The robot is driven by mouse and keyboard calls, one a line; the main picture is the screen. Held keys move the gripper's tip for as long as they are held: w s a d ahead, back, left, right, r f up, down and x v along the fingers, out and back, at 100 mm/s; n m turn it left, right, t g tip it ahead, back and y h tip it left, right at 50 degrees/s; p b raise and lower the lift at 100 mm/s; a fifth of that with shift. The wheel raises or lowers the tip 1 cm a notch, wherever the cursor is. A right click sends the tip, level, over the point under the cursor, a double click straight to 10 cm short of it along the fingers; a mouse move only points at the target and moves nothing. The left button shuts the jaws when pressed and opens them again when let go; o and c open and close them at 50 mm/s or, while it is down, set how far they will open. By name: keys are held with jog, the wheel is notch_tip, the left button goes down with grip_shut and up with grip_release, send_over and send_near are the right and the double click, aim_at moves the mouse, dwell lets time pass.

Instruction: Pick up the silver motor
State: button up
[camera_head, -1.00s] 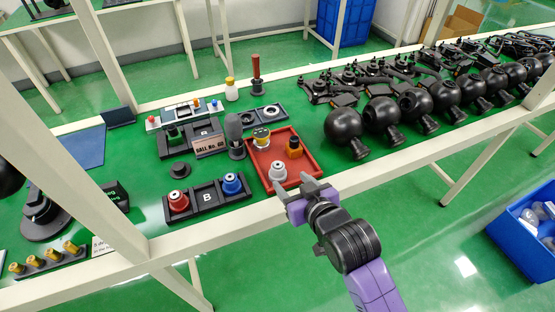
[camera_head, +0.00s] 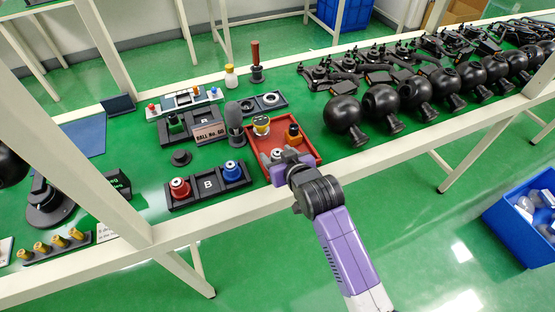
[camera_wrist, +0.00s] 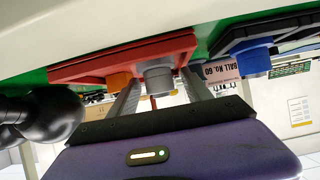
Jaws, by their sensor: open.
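The silver motor (camera_head: 276,154) sits in the front part of the red tray (camera_head: 312,138), mostly hidden behind my gripper in the head view. My gripper (camera_head: 286,161) is open at the tray's front edge. In the wrist view, which looks upside down, the silver motor (camera_wrist: 158,78) stands between the two spread fingers of my gripper (camera_wrist: 162,92). I cannot tell whether either finger touches it. An orange motor (camera_head: 294,134) and a yellow-topped motor (camera_head: 262,126) share the tray.
A black holder (camera_head: 209,184) marked B, with a red motor (camera_head: 180,188) and a blue motor (camera_head: 233,170), is left of the tray. Black ball-shaped units (camera_head: 345,114) stand to the right. The white table rail (camera_head: 240,206) runs below my gripper.

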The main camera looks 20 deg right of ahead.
jog(key=shift+c, duration=0.3)
grip_shut()
jog(key=shift+r, duration=0.15)
